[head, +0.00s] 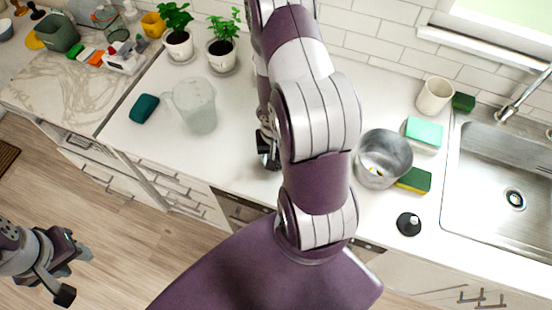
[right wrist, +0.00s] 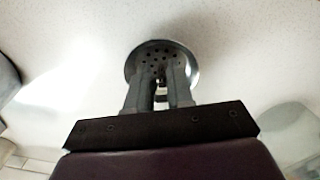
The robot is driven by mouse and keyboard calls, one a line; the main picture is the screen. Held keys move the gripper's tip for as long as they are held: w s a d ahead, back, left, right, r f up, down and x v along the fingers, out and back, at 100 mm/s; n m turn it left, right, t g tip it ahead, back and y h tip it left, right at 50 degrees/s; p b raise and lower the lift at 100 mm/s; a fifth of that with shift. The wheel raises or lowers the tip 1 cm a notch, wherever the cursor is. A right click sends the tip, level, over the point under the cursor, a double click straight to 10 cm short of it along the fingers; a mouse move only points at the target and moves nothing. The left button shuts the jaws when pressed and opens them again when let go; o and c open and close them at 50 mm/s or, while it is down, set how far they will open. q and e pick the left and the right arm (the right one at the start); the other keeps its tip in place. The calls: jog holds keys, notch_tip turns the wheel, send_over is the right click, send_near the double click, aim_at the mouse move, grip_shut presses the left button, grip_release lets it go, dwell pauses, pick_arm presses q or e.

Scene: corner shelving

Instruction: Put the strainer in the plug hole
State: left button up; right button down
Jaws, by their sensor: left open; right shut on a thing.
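The strainer (right wrist: 150,50) is a round metal disc with small holes and a shiny rim, seen in the right wrist view. My right gripper (right wrist: 160,82) is shut on its middle. I cannot make out the strainer in the head view, where my right gripper (head: 268,155) shows partly behind my arm, over the white counter. The plug hole (head: 515,199) is a dark ringed opening in the floor of the metal sink (head: 485,185) at the right, well apart from that gripper. My left gripper (head: 78,275) is open and empty over the floor at the lower left.
Between my right gripper and the sink are a metal pot (head: 384,158), a yellow-green sponge (head: 415,180), a teal sponge (head: 424,133) and a black round stopper-like thing (head: 408,224). A clear jug (head: 196,106) stands left. The faucet (head: 522,95) reaches over the sink's back.

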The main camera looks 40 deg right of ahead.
jog(key=shift+s+a+f, duration=0.1)
jog(key=shift+a+f, duration=0.05)
jog(key=shift+f, duration=0.3)
jog(key=shift+a+r, duration=0.1)
jog(key=c, duration=1)
grip_release()
